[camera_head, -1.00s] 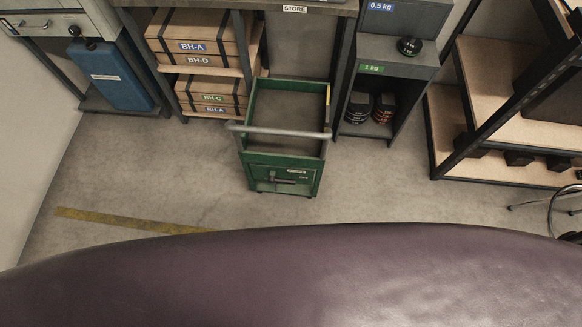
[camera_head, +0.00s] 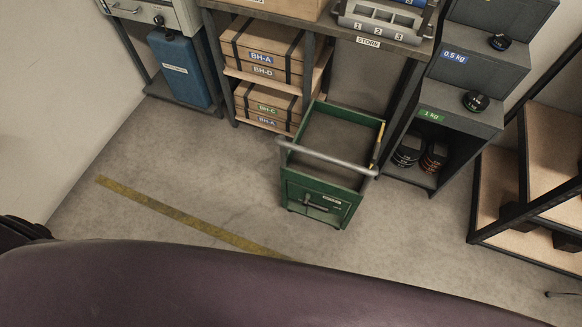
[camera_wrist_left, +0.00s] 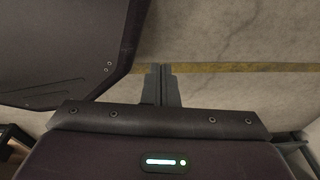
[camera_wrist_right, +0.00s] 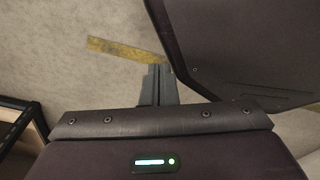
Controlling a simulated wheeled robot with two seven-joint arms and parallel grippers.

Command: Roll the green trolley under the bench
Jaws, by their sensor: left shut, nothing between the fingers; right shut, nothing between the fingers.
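The green trolley (camera_head: 318,205) stands upright on the floor in the head view. It is an open-topped box with a grey push bar (camera_head: 325,158) across its near end and a dark latch-like handle on its near face. Its far end is at the mouth of the open bay under the bench (camera_head: 300,22), below the STORE label (camera_head: 368,42). I cannot tell whether that end is inside the bay. My left gripper (camera_wrist_left: 161,84) and my right gripper (camera_wrist_right: 158,84) are shut and empty over the floor, away from the trolley. Neither gripper shows in the head view.
Shelves of labelled wooden boxes (camera_head: 262,50) stand left of the bay. A weight cabinet (camera_head: 465,120) stands right of it. A blue container (camera_head: 180,70) is further left, a rack (camera_head: 552,165) far right. A yellow floor strip (camera_head: 185,215) crosses clear floor on the near left.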

